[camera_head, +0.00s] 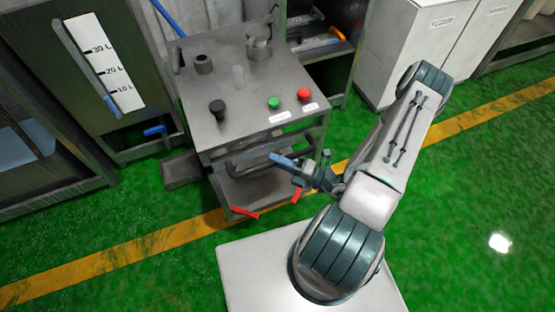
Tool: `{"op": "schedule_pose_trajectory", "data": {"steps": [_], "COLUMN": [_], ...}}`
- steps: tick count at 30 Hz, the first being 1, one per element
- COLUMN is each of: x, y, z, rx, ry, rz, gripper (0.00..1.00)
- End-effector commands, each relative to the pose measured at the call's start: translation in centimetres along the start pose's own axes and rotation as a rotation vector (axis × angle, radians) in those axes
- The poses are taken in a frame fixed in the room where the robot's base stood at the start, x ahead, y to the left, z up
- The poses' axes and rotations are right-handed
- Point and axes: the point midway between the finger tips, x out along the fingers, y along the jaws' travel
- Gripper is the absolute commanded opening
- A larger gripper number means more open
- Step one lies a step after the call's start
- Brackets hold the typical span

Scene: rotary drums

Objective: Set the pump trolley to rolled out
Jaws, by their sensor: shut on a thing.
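The pump trolley (221,137) is a grey steel cart in the upper middle, between the steel frames. Its top carries a black knob, a green button, a red button and a metal cup-like fitting. A bar handle (250,157) runs along its front below the top. My gripper (285,162) is at the right part of that front and is shut, apparently on the handle; the exact contact is too small to see clearly. The trolley's lower shelf (255,190) shows below, with red pieces at its front corners near the yellow floor line.
A steel tank frame with a litre gauge (100,65) stands at left, with a blue-handled valve (155,130) low on it. White cabinets (420,45) stand at the upper right. The green floor (470,190) is clear at right, crossed by a yellow line (130,251).

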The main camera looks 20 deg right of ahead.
Motion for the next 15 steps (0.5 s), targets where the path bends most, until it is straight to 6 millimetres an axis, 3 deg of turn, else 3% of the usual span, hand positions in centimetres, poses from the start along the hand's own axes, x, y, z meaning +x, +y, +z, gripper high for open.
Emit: {"op": "schedule_pose_trajectory", "data": {"steps": [2,3,4,15], "x": [-0.07,-0.07,-0.06,-0.36], "y": [-0.09,-0.09,-0.09,-0.04], "z": [0.00,0.00,0.01,0.00], "rx": [0.000,0.000,0.000,0.000], "ry": [0.000,0.000,0.000,0.001], "rz": [-0.003,-0.003,-0.003,-0.001], "gripper": [0.00,0.31,0.39,0.41]}}
